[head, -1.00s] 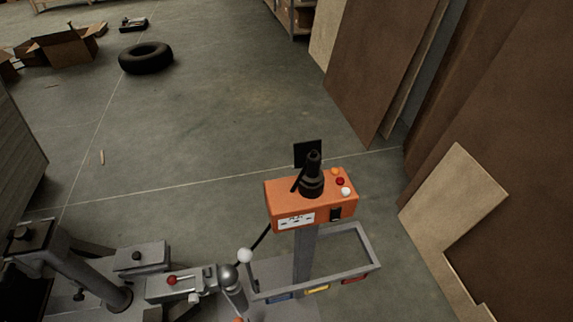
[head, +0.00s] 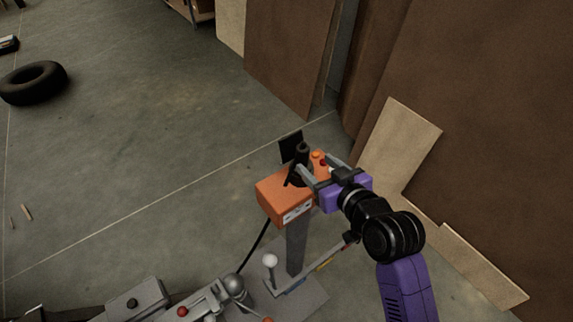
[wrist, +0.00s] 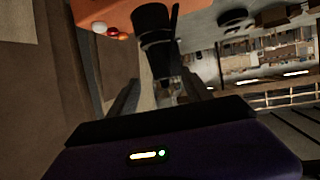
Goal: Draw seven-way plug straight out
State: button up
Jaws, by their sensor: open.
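The black seven-way plug (head: 302,154) stands upright on top of the orange box (head: 276,199), which sits on a grey post. My gripper (head: 304,175) reaches in from the right at plug height, with its grey fingers open and pointing at the plug. In the wrist view the plug (wrist: 152,32) lies ahead, near the gap between my open fingers (wrist: 160,92). I cannot tell whether the fingers touch it. My gripper hides the box's right side and part of its front. A black flat flap (head: 290,146) stands behind the plug.
Orange and red lamps (head: 320,157) sit on the box beside the plug. A white-knobbed lever (head: 270,261) and the metal hitch parts (head: 215,298) are below left. Brown panels (head: 480,130) lean at the right.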

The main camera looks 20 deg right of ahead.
aim_at(306, 154)
jog(key=x, duration=0.2)
jog(key=shift+w+a, duration=0.2)
jog(key=shift+w, duration=0.05)
jog(key=x, duration=0.1)
jog(key=p+x, duration=0.2)
jog(key=x, duration=0.1)
jog(key=shift+w+r, duration=0.15)
jog(key=shift+r, duration=0.2)
jog(key=shift+w+f, duration=0.25)
jog(key=shift+w, duration=0.25)
grip_shut()
dwell(0.5)
